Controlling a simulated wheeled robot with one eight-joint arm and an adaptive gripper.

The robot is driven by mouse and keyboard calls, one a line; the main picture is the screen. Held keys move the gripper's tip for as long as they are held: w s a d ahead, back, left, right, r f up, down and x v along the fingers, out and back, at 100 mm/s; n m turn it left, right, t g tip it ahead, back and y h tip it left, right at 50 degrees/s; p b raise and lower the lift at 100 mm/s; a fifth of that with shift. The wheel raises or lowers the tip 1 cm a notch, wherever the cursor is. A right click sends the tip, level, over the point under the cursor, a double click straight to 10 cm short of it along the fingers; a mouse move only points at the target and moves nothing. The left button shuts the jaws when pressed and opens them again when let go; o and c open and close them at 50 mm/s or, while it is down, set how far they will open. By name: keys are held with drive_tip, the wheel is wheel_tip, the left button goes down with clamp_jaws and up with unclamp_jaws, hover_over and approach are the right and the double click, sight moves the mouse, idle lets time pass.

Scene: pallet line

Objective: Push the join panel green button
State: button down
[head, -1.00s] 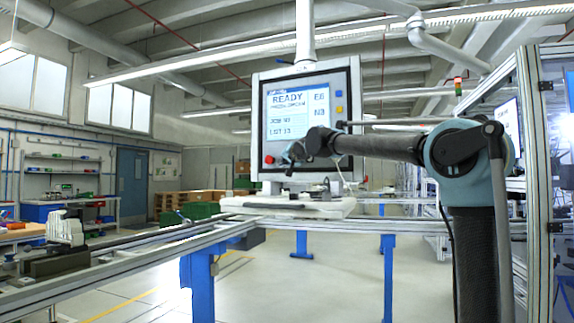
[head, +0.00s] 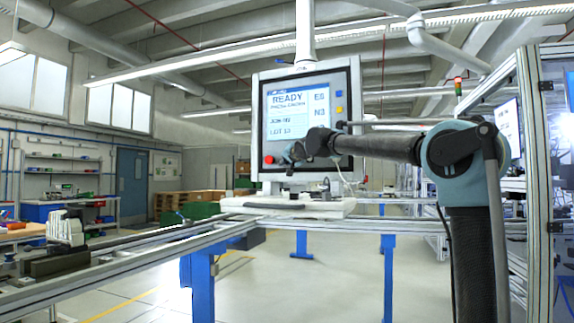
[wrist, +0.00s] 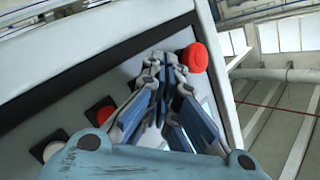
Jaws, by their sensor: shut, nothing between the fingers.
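The join panel (head: 262,120) is a grey-framed box with a lit screen (head: 288,108) reading READY. In the wrist view its lower button row shows a white button (wrist: 55,149), a small red button (wrist: 104,114) and a large red mushroom button (wrist: 195,57). I see no green button in either view; my fingers cover the panel between the two red buttons. My gripper (wrist: 164,62) is shut and empty, its tips close to the panel face beside the mushroom button. I cannot tell whether they touch. In the head view my gripper (head: 291,154) is at the panel's lower edge.
A white shelf (head: 290,207) sits below the panel. A conveyor rail (head: 130,262) runs across the left and front. An aluminium frame post (head: 538,150) stands at the right, near my arm. Open floor lies beyond the rail.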

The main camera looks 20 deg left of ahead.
drive_tip(key=shift+w, duration=0.25)
drive_tip(key=shift+s, duration=0.1)
idle(0.5)
drive_tip(key=shift+s+a, duration=0.1)
drive_tip(key=shift+s, duration=0.7)
drive_tip(key=shift+s+a, duration=0.2)
drive_tip(key=shift+s, duration=1.05)
drive_tip(key=shift+s+a, duration=0.2)
drive_tip(key=shift+s, duration=1.05)
